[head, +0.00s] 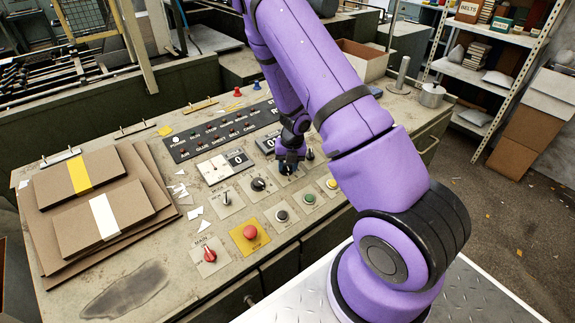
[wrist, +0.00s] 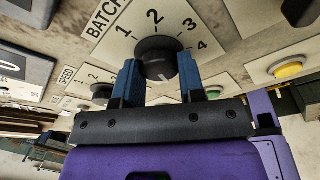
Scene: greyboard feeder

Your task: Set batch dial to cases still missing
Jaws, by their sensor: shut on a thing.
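The batch dial (wrist: 155,52) is a black round knob on a white plate marked BATCH (wrist: 150,14) with 1, 2, 3 and 4 around it, seen in the wrist view. My gripper (wrist: 165,82) has its two blue fingers on either side of the knob, shut on it. A pale pointer line shows on the knob's near side; I cannot tell which number it selects. In the head view my gripper (head: 289,164) is over the panel, and my purple arm and gripper mostly hide the dial.
Left of the dial is another black knob (head: 258,184). A red emergency button (head: 250,232) on a yellow plate and green (head: 309,197) and yellow (head: 332,184) buttons are nearby. Small displays (head: 238,158) sit behind. Cardboard stacks (head: 95,200) cover the panel's left.

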